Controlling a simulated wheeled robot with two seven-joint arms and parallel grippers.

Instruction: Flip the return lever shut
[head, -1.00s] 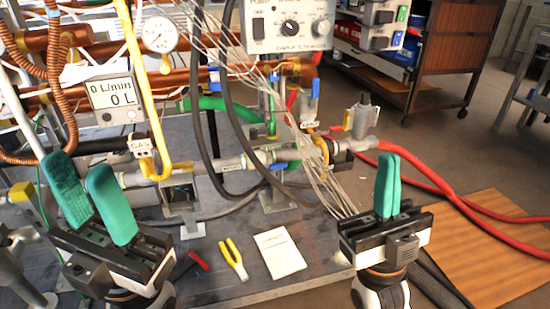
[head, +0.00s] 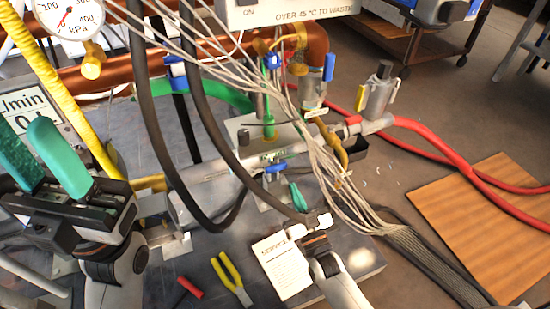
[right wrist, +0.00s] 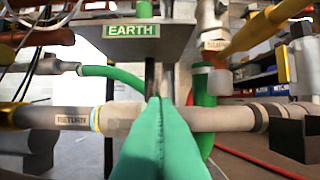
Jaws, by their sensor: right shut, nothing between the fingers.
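The return pipe (head: 217,176) runs across the middle of the head view; its RETURN label reads clearly in the right wrist view (right wrist: 72,120). A small blue lever (head: 275,168) sits on this pipe, right of the label, lying roughly along it. I cannot make out the lever in the right wrist view, where my fingers hide part of the pipe. My right gripper (head: 295,188) is shut and empty, its green fingertips just below and right of the lever. Contact cannot be told. My left gripper (head: 22,128) is open and empty at the left.
An EARTH plate (right wrist: 132,30) overhangs the pipe. Loose white wires (head: 335,185) and black hoses (head: 150,110) hang close to my right gripper. A yellow lever (head: 341,155) is to the right. Pliers (head: 231,280) and a paper card (head: 280,268) lie on the bench.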

